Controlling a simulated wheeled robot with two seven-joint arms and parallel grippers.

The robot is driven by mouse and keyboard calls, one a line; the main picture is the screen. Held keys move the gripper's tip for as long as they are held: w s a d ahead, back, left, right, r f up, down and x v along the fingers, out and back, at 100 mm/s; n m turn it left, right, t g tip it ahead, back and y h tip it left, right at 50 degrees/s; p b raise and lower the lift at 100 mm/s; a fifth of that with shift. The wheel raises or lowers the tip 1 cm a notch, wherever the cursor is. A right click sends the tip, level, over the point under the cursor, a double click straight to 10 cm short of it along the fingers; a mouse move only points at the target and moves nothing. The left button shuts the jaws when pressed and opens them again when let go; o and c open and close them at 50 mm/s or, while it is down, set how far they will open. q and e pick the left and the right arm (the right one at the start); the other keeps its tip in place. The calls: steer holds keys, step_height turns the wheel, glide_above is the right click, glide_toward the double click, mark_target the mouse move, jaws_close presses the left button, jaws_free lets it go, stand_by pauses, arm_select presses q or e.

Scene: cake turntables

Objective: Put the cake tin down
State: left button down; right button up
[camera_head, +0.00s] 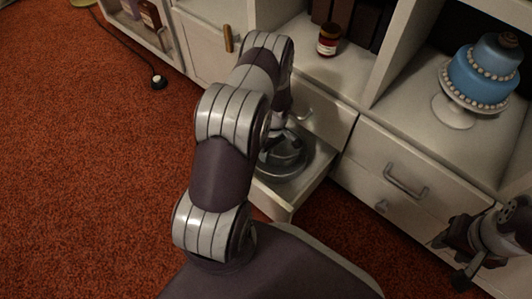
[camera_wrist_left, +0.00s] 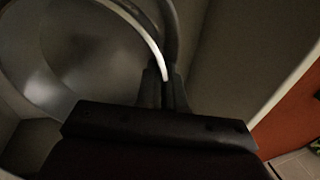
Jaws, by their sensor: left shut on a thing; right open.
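The cake tin (camera_head: 284,164) is round, grey and metallic. It is in the open drawer (camera_head: 276,206), partly hidden behind my left arm in the head view. In the left wrist view the tin (camera_wrist_left: 85,60) fills the left side, with its bright curved rim running to the fingers. My left gripper (camera_wrist_left: 166,92) is shut on the tin's rim. I cannot tell whether the tin's base touches the drawer floor. My right gripper (camera_head: 452,262) is open and empty at the lower right, in front of the cabinet.
A blue tiered cake (camera_head: 483,72) sits on a white stand (camera_head: 455,112) on the cabinet top. A small red jar (camera_head: 328,40) stands on the shelf. A closed drawer (camera_head: 400,175) with a metal handle is right of the open one.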

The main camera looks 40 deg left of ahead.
arm_select(q)
steer(key=shift+f, duration=0.45)
steer(key=c, duration=1.3)
jaws_free()
steer(key=shift+o, duration=0.2)
steer(key=w+d+r+m+t+p, duration=0.1)
steer(key=d+r+m+p, duration=0.3)
steer(key=r, duration=0.9)
steer(key=w+d+r+m+t+p, duration=0.1)
steer(key=d+r+m+p, duration=0.3)
steer(key=r, duration=1)
steer(key=s+d+r+m+t, duration=0.2)
steer(key=s+d+r+m, duration=0.4)
steer(key=s+r+m, duration=0.2)
steer(key=s, duration=0.2)
steer(key=shift+s, duration=0.35)
